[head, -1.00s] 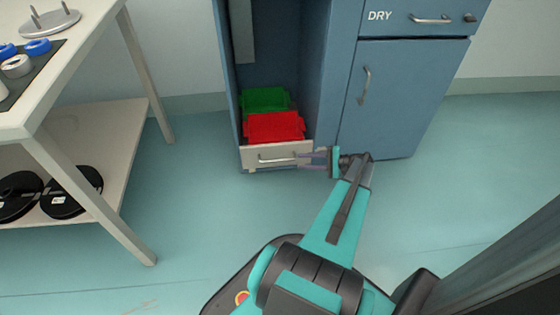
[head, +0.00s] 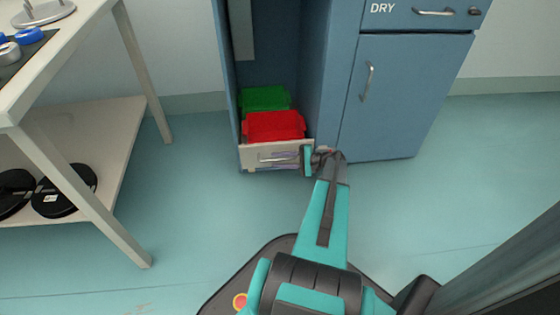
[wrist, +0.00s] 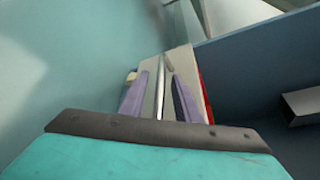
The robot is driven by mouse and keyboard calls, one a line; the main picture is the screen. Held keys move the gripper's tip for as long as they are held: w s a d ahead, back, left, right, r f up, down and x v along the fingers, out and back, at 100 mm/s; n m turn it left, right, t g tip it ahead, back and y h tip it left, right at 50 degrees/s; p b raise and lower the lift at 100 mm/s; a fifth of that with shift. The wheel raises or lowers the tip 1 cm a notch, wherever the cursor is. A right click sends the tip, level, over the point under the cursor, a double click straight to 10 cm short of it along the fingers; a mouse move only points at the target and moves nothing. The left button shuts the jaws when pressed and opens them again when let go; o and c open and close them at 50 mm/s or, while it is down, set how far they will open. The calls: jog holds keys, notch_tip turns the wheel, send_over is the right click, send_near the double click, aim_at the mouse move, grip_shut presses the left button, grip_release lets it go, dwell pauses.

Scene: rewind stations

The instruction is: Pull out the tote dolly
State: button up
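The tote dolly (head: 250,157) stands in the open bay at the bottom of the blue cabinet. Its pale front panel carries a metal bar handle, which shows clearly in the wrist view (wrist: 160,88). A red tote (head: 274,126) and a green tote (head: 264,98) sit on it, the green one behind. My gripper (head: 284,159) is at the right part of the dolly's front. In the wrist view its two purple fingers (wrist: 158,97) lie on either side of the handle, with visible gaps between fingers and bar. The gripper is open.
A closed blue door (head: 400,100) and a drawer marked DRY (head: 420,14) are right of the bay. A pale workbench (head: 95,125) stands at left, with black reels (head: 65,190) on its lower shelf. The floor (head: 215,215) before the dolly is clear.

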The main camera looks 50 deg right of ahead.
jog(key=shift+w, duration=0.1)
grip_shut()
